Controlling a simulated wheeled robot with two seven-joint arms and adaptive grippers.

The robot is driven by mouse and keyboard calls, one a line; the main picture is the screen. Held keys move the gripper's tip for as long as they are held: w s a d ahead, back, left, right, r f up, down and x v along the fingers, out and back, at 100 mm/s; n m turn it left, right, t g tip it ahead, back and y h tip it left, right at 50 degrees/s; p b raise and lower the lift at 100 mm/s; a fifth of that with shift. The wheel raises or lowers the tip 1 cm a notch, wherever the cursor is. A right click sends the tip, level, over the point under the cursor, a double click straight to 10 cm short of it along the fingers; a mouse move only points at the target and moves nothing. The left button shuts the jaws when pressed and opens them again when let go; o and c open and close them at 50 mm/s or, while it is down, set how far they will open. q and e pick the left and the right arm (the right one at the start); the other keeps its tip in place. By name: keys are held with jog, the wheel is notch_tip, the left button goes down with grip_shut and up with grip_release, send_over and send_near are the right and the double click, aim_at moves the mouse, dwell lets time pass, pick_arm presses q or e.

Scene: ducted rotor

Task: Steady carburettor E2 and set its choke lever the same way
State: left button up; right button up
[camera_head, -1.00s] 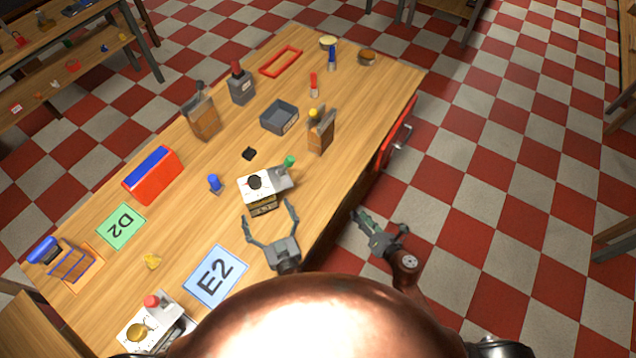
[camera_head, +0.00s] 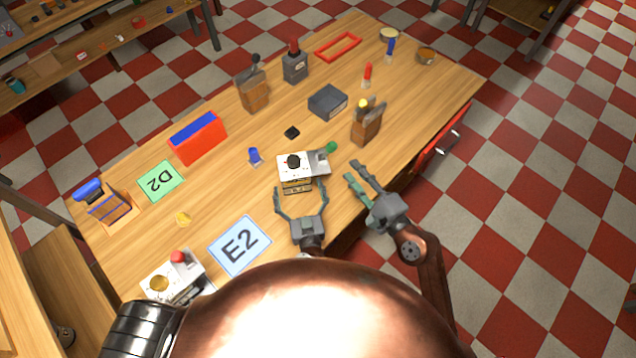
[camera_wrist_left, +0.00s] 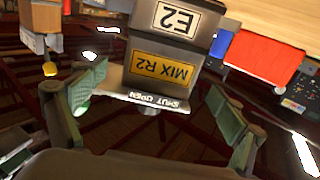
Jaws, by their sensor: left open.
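Carburettor E2 (camera_head: 294,170) stands upright on the table, with a white top, black round cap and dark body. In the left wrist view its E2 label, yellow MIX R2 plate (camera_wrist_left: 161,68) and SHUT/OPEN strip appear upside down. Its choke lever's green knob (camera_head: 331,148) sticks out at the right. My left gripper (camera_head: 301,187) is open at its near side, fingers spread to either side; I cannot tell whether they touch it. It also shows in the left wrist view (camera_wrist_left: 160,112). My right gripper (camera_head: 351,171) looks open and empty, right of the carburettor.
A red-knobbed carburettor (camera_head: 160,284) stands at the near left. Cards E2 (camera_head: 240,245) and D2 (camera_head: 160,181) lie flat. A wooden block with a yellow knob (camera_head: 366,128) stands behind my right gripper.

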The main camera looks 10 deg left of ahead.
aim_at(295, 172)
pick_arm(q)
jog(key=x, duration=0.6)
jog(key=shift+c, duration=0.7)
jog(key=c, duration=1.4)
